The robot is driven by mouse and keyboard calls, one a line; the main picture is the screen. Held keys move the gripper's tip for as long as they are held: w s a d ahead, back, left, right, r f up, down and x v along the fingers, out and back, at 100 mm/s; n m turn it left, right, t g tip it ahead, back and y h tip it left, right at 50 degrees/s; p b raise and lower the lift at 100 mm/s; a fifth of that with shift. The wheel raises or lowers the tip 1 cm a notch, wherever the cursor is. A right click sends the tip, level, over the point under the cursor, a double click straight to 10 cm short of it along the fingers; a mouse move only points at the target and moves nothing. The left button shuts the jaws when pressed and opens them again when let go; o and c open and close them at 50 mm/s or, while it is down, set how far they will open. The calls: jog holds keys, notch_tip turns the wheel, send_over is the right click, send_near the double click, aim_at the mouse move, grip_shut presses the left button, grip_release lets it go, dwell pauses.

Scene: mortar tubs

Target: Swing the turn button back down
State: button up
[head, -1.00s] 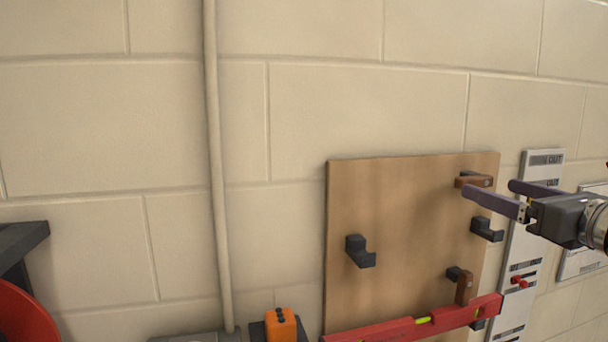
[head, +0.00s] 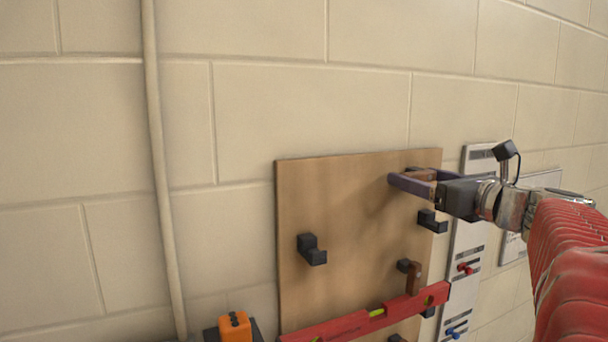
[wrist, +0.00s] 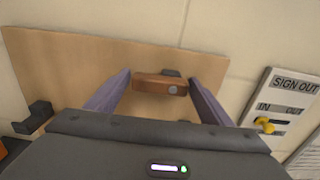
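A brown wooden turn button (wrist: 152,83) lies level at the upper right of the tan board (head: 340,215). It sits between the fingers of my gripper (wrist: 160,92) in the wrist view, with a gap on both sides. My gripper is open; in the head view its fingers (head: 413,180) mostly hide this button. A second brown turn button (head: 414,278) hangs upright lower on the board, just above a red spirit level (head: 345,327).
Black hooks (head: 312,250) stick out from the board, one (head: 432,221) just below my gripper. A white sign-out panel (wrist: 272,100) with sliding knobs is to the right. An orange object (head: 235,327) stands lower left. The wall above is bare.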

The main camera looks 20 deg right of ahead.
jog(key=c, duration=0.8)
jog(key=shift+c, duration=0.2)
jog(key=shift+f+n, duration=0.25)
jog(key=shift+n, duration=1.25)
jog(key=o, duration=1.1)
jog(key=shift+c, duration=0.2)
jog(key=shift+s, duration=0.1)
